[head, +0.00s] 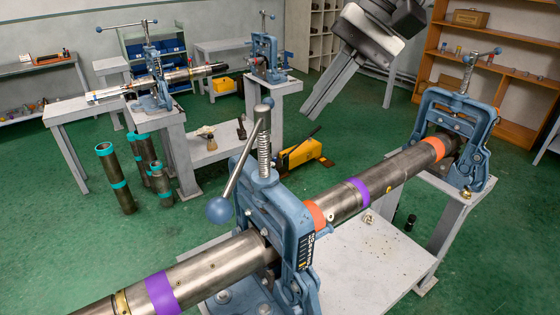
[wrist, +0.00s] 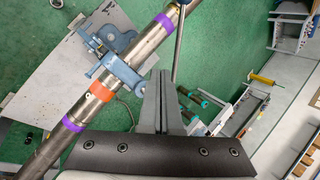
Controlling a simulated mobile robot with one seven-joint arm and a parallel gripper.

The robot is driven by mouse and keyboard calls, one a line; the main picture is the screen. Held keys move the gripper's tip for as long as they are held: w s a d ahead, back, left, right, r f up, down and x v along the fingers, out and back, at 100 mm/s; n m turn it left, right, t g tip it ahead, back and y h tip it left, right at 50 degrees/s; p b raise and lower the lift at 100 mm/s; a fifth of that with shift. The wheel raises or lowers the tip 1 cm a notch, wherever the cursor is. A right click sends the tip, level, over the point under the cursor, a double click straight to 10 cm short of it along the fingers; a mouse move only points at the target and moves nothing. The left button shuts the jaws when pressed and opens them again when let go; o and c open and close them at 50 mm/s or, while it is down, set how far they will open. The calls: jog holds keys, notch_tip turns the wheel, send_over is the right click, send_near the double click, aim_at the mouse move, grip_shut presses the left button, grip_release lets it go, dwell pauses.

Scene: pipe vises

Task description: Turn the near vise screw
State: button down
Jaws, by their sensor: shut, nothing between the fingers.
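The near vise (head: 290,225) is blue and clamps a long steel pipe (head: 210,268) with orange and purple bands. Its upright screw (head: 264,140) rises from the top of the frame. A slanted grey handle bar (head: 243,165) crosses the screw, with a blue ball (head: 219,210) at its low end. My gripper (head: 312,108) is shut and empty, to the right of the screw and apart from it. In the wrist view the shut fingers (wrist: 160,76) point towards the pipe (wrist: 142,48) and near vise (wrist: 122,62). A thin bar (wrist: 178,45) passes close by the fingertips; its identity is unclear.
A far vise (head: 462,125) holds the pipe's other end on its own stand. Two more vises stand on tables at the back left. Several dark pipes with teal bands (head: 115,180) stand on the green floor. A yellow pump (head: 300,155) sits behind the near vise.

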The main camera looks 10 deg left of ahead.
jog(key=d+t+y+b, duration=0.1)
jog(key=d+y, duration=0.1)
send_near(247, 151)
jog(key=s+a+f, duration=0.2)
jog(key=a+f, duration=0.1)
jog(key=f, duration=0.2)
jog(key=shift+s+a+f+b, duration=0.2)
jog(key=shift+a+f+b, duration=0.05)
jog(key=shift+f+b, duration=0.1)
jog(key=shift+a, duration=0.1)
jog(key=shift+s+a+m+t, duration=0.25)
jog(key=shift+a+m+t, duration=0.35)
jog(key=shift+a+m, duration=0.4)
jog(key=w+a+m+t+p, duration=0.1)
jog(key=a+m+p, duration=0.1)
jog(key=a, duration=0.3)
jog(key=w+a+m+t+h+p, duration=0.1)
jog(key=a+m+t+p, duration=0.1)
jog(key=a+p, duration=0.2)
jog(key=shift+w+a, duration=0.3)
jog(key=shift+a, duration=0.8)
